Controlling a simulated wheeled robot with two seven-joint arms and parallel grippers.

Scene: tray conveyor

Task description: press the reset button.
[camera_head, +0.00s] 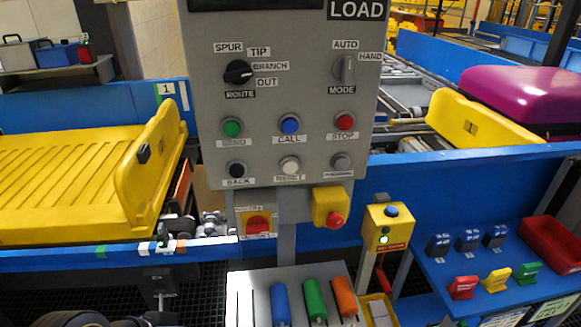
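The grey control panel (210,110) stands upright in the middle of the view. The reset button is the white round button (290,165) in the panel's lower row, with a label under it that appears to read RESET. The black BACK button (236,168) is to its left and a grey button (340,161) is to its right. Nothing covers the white button. Neither of my grippers can be made out in this view.
Green (232,127), blue (290,123) and red STOP (344,120) buttons sit above. A red emergency knob (335,220) on a yellow box and a red rotary switch (258,224) are below. A yellow tray (60,190) lies left; a blue side table (500,265) stands right.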

